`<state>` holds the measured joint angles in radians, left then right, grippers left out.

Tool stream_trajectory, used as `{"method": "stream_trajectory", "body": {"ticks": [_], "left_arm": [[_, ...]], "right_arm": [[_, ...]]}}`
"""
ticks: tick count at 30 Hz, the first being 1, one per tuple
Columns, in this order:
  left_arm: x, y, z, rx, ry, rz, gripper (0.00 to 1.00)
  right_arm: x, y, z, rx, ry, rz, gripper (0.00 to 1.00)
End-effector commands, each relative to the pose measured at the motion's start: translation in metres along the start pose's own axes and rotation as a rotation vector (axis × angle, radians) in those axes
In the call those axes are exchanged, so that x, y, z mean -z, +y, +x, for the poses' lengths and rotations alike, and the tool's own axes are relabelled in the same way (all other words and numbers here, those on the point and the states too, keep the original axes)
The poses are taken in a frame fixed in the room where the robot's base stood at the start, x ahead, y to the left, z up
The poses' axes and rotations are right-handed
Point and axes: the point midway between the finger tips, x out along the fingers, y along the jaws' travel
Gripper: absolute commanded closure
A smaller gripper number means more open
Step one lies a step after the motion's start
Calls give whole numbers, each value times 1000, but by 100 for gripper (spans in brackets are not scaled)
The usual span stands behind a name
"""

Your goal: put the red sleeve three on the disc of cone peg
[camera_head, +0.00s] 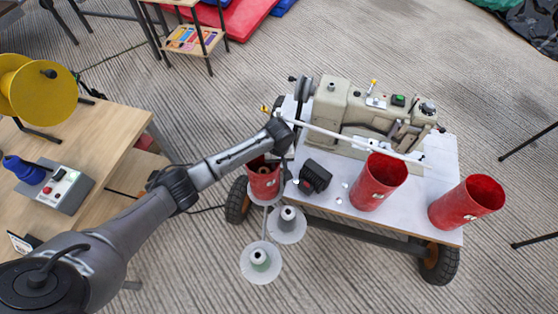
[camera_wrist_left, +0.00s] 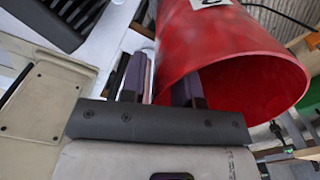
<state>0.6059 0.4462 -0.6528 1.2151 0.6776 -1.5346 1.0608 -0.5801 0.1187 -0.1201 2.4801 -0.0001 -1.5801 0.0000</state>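One red sleeve (camera_head: 264,182) stands around a cone peg at the cart's left end, its lower end at the peg's pale disc. My left gripper (camera_head: 279,132) is at its upper rim. In the wrist view, the gripper (camera_wrist_left: 160,88) is open, with one finger inside the sleeve (camera_wrist_left: 230,45) and one outside. A pale gap shows beside the outer finger. Two bare cone pegs with grey discs, a nearer (camera_head: 260,264) and a farther one (camera_head: 288,226), are in front. Two more red sleeves, a middle (camera_head: 378,184) and a right one (camera_head: 466,204), stand on the cart. Sleeve numbers are unreadable.
A beige sewing machine (camera_head: 365,115) fills the back of the white wheeled cart (camera_head: 335,200). A small black block (camera_head: 314,177) lies beside the sleeve. A wooden table (camera_head: 95,150) with a yellow spool (camera_head: 35,92) and a control box (camera_head: 62,190) is at left.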

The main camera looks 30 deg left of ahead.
Motion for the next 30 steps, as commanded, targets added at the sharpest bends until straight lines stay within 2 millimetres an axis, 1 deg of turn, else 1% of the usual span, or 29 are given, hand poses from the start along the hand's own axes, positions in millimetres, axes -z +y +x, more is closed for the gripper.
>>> {"method": "stream_trajectory", "body": {"ticks": [7, 11, 15, 21, 24, 30], "left_arm": [[0, 0, -4, 0, 1, 0, 71], [0, 0, -24, -2, 1, 0, 71], [0, 0, -52, -2, 1, 0, 71], [0, 0, -88, -2, 1, 0, 71], [0, 0, -102, -1, 1, 0, 71], [0, 0, -119, -1, 0, 0, 71]], "right_arm": [[-1, 2, 2, -5, -1, -6, 60], [2, 2, -10, -5, -3, -6, 60], [7, 2, -24, -4, -1, -6, 60], [12, 2, -39, -2, 0, -3, 60], [14, 2, -45, 0, 0, -1, 60], [17, 1, -51, 2, 1, 3, 60]]}}
